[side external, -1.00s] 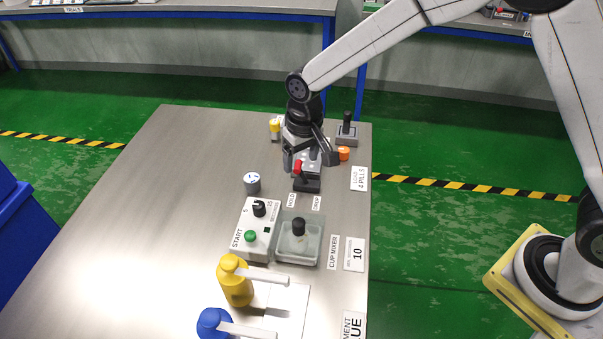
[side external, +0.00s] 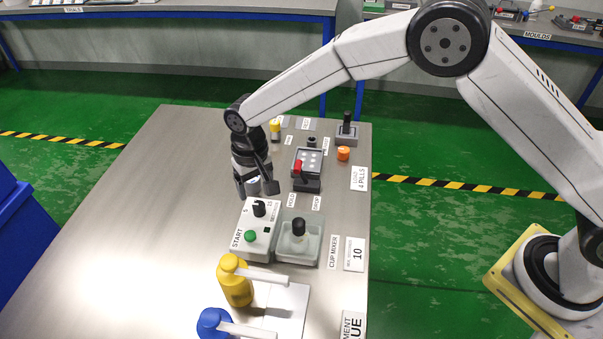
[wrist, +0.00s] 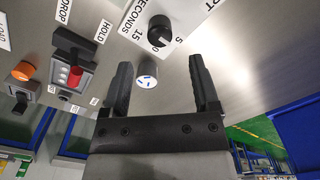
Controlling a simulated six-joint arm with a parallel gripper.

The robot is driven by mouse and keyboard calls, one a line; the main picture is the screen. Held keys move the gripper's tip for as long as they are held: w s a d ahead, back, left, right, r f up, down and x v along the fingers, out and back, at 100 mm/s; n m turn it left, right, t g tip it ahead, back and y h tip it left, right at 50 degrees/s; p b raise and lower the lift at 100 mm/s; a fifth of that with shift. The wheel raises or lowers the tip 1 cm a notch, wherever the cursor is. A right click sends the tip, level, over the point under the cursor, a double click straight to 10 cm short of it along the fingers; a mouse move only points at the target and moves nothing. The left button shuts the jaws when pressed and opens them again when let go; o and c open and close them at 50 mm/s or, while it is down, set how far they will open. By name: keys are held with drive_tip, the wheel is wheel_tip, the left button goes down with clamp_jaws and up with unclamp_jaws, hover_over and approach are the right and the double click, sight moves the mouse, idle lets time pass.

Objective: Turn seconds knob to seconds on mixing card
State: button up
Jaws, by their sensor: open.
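The seconds knob (side external: 259,208) is a black dial on the white mixer box (side external: 262,250), with a 5 and a 15 printed beside it. It also shows in the wrist view (wrist: 160,28); I cannot tell its exact setting. The mixing card (side external: 354,256) reads 10 and lies at the table's right side. My gripper (side external: 257,189) is open behind the mixer box, apart from the knob. In the wrist view a small grey cylinder (wrist: 146,72) with a blue-marked white top appears between my open fingers (wrist: 161,63).
The green start button (side external: 250,236) is on the mixer box. A clear tray with a black-topped piece (side external: 299,228) stands to its right. Yellow (side external: 236,284) and blue (side external: 211,323) bottles stand in front. A red-handled device (side external: 306,165) is behind. The table's left is clear.

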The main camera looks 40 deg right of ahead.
sight(258, 205)
drive_tip(key=shift+f, duration=3.35)
clamp_jaws()
